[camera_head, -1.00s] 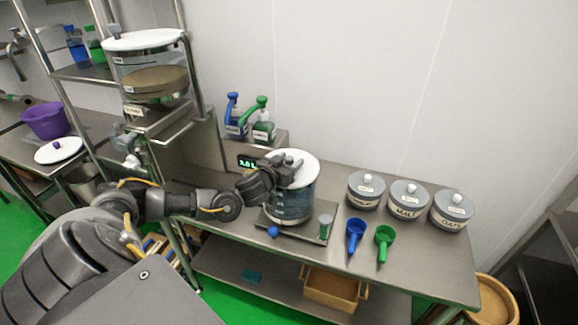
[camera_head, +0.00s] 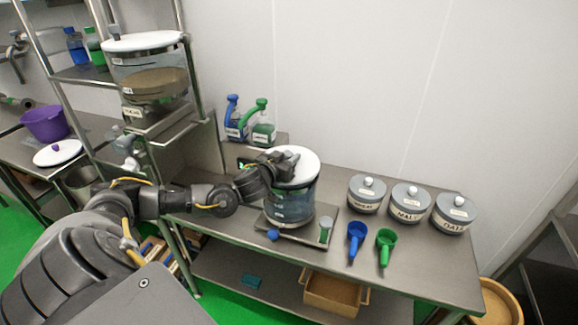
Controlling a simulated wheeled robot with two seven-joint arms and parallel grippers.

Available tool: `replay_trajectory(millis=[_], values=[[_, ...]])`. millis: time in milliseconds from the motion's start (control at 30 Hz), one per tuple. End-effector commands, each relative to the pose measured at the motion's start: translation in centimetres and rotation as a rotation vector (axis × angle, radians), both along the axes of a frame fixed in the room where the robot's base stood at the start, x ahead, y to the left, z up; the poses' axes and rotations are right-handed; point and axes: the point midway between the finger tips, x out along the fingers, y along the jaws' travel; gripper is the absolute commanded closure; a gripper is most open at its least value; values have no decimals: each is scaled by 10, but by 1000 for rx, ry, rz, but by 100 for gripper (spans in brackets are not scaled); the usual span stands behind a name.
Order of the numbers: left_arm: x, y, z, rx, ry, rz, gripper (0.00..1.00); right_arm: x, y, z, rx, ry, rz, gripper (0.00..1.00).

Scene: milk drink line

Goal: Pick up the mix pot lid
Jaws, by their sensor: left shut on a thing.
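The mix pot (camera_head: 291,206) is a clear, bluish container standing on a scale-like base on the steel table. Its white lid (camera_head: 302,160) is at the top of the pot; I cannot tell whether it rests on the rim or is slightly raised. My left gripper (camera_head: 283,160) reaches in from the left and is shut on the lid's knob, which the fingers mostly hide. My right gripper is not in view.
Three grey lidded tubs (camera_head: 408,203) stand to the right on the table. A blue scoop (camera_head: 356,236) and a green scoop (camera_head: 385,241) lie in front of them. Blue and green pump bottles (camera_head: 263,130) stand behind. A large dispenser (camera_head: 148,75) is at the left.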

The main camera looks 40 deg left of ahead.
Motion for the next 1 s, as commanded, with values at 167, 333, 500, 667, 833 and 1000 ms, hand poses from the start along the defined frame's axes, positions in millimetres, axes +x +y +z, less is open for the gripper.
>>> replay_trajectory(millis=[167,333,500,667,833,1000], values=[[-27,-4,38,4,-4,-4,100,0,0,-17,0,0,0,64],[-69,-13,70,7,1,-4,100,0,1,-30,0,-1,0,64],[-103,-19,88,6,0,-3,100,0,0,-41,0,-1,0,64],[-119,-25,102,-5,2,-8,100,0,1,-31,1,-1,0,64],[-126,-28,106,-7,2,-16,100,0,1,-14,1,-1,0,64],[-133,-28,108,-6,0,-10,100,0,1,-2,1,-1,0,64]])
